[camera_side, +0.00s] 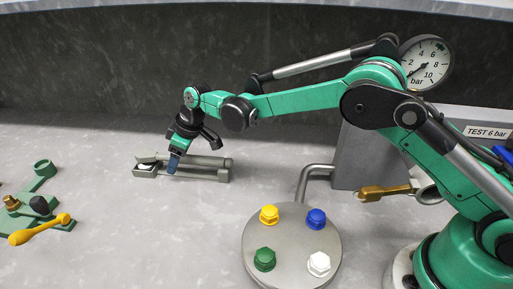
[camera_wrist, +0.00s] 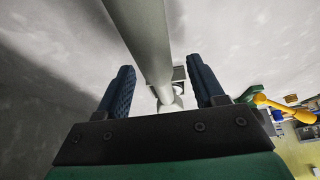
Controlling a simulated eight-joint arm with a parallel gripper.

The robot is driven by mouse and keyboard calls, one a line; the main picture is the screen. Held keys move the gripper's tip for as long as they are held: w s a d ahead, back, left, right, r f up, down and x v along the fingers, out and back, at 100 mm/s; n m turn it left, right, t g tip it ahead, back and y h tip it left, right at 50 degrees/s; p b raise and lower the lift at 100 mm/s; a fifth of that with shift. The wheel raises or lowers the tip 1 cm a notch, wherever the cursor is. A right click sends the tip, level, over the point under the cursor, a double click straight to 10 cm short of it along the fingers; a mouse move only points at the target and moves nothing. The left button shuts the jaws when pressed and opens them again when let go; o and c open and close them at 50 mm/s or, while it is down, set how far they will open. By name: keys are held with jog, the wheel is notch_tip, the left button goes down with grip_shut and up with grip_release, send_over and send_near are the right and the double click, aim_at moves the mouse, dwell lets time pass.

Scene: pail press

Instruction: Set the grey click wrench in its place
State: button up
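The grey click wrench (camera_side: 208,161) lies level on a low grey-green rest (camera_side: 210,177) at the left middle of the bench in the side view. In the wrist view its grey shaft (camera_wrist: 146,42) runs from the top edge down between my fingers. My gripper (camera_side: 173,163) points down over the wrench, its blue fingers on either side of the shaft. In the wrist view my gripper (camera_wrist: 160,78) is open, with a gap between each finger and the shaft. The far end of the wrench is partly hidden by the gripper in the side view.
A round grey lid (camera_side: 292,248) carries yellow, blue, green and white caps. A gold-coloured tool (camera_side: 384,191) sits beside the grey press box (camera_side: 362,158). A green fixture with a yellow-handled lever (camera_side: 38,230) stands at far left. The bench between is clear.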

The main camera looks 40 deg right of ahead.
jog(key=shift+r, duration=0.1)
jog(key=shift+v, duration=2.75)
jog(key=shift+d+r, duration=0.15)
jog(key=s+d+r, duration=0.1)
jog(key=s+d+r+m, duration=0.1)
jog(key=r, duration=0.1)
jog(key=s+d+r+m, duration=0.1)
jog(key=shift+s+d+r+t+h, duration=0.1)
jog(key=shift+d+r+t+h, duration=0.25)
jog(key=shift+d+t+h, duration=0.05)
jog(key=s+d+m+t+h, duration=0.1)
jog(key=s+d+m, duration=0.2)
jog(key=s, duration=0.6)
jog(key=s+d+r+m+t+h, duration=0.1)
jog(key=s+d+m, duration=0.3)
jog(key=s+d, duration=0.4)
jog(key=shift+s+d+t+h, duration=0.3)
jog(key=shift+s+t+h, duration=0.1)
jog(key=shift+s, duration=0.4)
